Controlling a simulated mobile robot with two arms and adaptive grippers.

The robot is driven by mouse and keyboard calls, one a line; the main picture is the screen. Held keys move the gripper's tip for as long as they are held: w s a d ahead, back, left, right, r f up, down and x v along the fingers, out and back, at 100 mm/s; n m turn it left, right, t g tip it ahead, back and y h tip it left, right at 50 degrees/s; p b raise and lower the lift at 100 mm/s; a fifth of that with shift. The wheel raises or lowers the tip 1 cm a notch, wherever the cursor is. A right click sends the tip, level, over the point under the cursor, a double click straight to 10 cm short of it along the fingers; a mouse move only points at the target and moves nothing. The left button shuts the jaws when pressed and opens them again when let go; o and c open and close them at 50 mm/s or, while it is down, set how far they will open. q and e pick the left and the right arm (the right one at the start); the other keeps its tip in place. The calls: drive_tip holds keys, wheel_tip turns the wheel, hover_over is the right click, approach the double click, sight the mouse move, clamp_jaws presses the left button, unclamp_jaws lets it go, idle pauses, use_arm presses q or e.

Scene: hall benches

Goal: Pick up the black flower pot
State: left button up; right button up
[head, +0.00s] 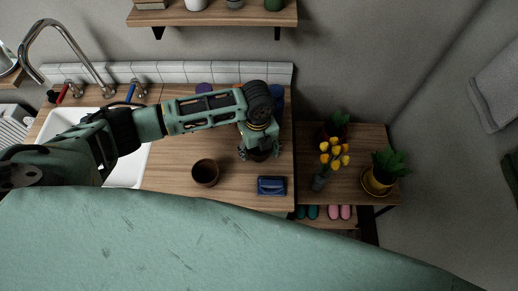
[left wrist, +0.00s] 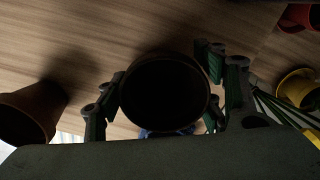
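The black flower pot (head: 261,155) stands on the wooden counter under my left gripper (head: 259,152), mostly hidden by it in the head view. In the left wrist view the pot (left wrist: 165,92) shows as a dark round opening between the fingers of my left gripper (left wrist: 163,95). The fingers are spread wide, one set on each side of the pot, close to its rim. Shadow makes contact hard to judge. My right gripper is in neither view.
A brown pot (head: 205,172) stands left of the black one, and a blue object (head: 271,186) lies in front. A sink (head: 128,166) is at left. A lower side table (head: 350,145) at right holds yellow tulips (head: 334,157) and a potted plant (head: 383,175).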

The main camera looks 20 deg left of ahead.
use_arm(q)
drive_tip(key=c, duration=0.7)
drive_tip(key=shift+r, duration=0.15)
